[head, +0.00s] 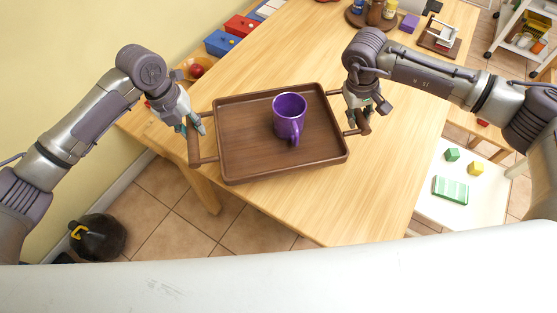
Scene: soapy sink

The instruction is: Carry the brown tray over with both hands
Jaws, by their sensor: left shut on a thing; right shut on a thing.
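The brown tray (245,160) is a rectangular wooden tray with a raised rim and a bar handle at each end. It is at the middle of the head view, over the near end of the wooden table. A purple mug (289,116) stands upright on it, right of the tray's centre. My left gripper (195,130) is shut on the tray's left handle. My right gripper (359,122) is shut on the right handle. I cannot tell whether the tray touches the table or is held just above it.
The wooden table (370,200) is bare to the right of the tray. A bowl with a red fruit (196,70), a blue box (222,43) and a red box (240,26) are along the wall side. A low white table (480,205) with blocks stands at right. A black kettlebell-like object (97,238) is on the floor.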

